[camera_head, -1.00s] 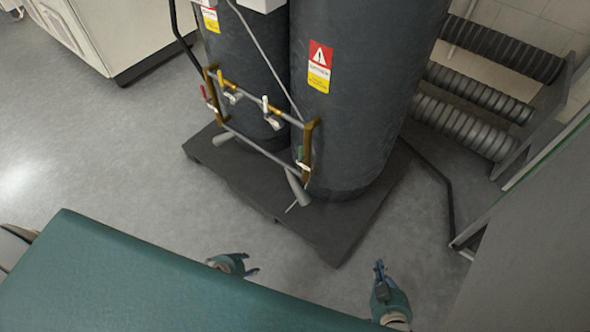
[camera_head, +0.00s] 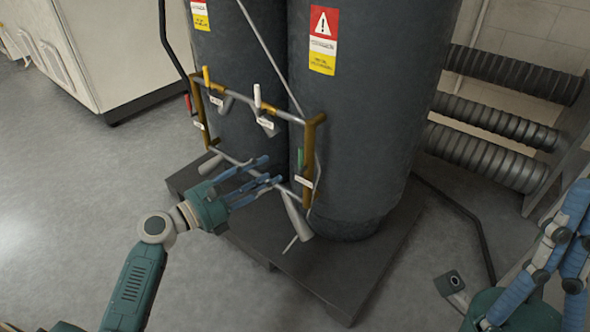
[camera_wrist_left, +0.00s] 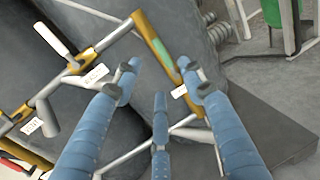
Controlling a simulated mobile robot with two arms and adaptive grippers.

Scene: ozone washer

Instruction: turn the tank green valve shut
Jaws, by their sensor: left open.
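The green valve (camera_head: 300,157) is a small upright green handle on the right brass post of the pipe frame, in front of the right dark tank (camera_head: 375,110). It also shows in the left wrist view (camera_wrist_left: 162,50), beyond the fingertips. My left gripper (camera_head: 272,171) is open and empty, to the left of the valve and slightly lower in the picture, with its fingers pointing at the pipework. In the left wrist view the open fingers (camera_wrist_left: 158,82) are spread below the green handle, apparently apart from it. My right gripper (camera_head: 572,230) is at the right edge; its finger opening is unclear.
A white-handled valve (camera_head: 258,96), a yellow one (camera_head: 207,76) and a red one (camera_head: 188,103) sit along the same pipe frame. The tanks stand on a dark pallet (camera_head: 330,275). Ribbed hoses (camera_head: 490,122) lie at the right. The floor at left is clear.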

